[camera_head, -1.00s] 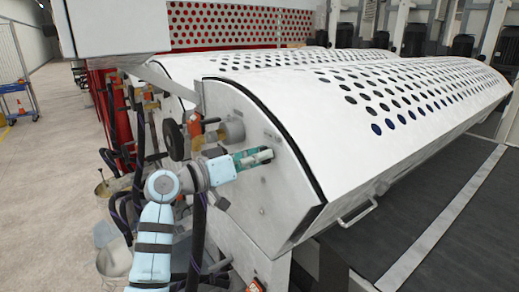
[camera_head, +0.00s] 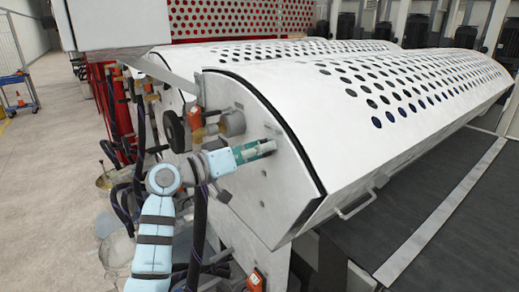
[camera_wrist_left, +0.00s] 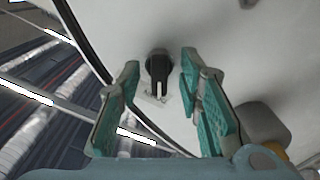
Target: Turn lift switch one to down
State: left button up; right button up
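The lift switch is a black rotary knob (camera_wrist_left: 158,66) on the white end panel of the coater. In the left wrist view its handle points toward the bottom of the picture, with a pale mark at its tip and a small label beneath it. My left gripper (camera_wrist_left: 160,72) is open, with one teal finger on each side of the knob and a gap visible on both sides. In the head view my left gripper (camera_head: 268,148) is at the end panel (camera_head: 275,190) and hides the knob. My right gripper is not in view.
The white perforated cover (camera_head: 400,90) stretches to the right, with a metal handle (camera_head: 357,206) low on its edge. A round fitting (camera_head: 232,123) and a black handwheel (camera_head: 174,131) sit close to my arm. Hoses hang below. An orange-and-black box (camera_head: 256,281) is lower down.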

pick_arm(q)
jog(key=shift+a, duration=0.1)
jog(key=v, duration=1.2)
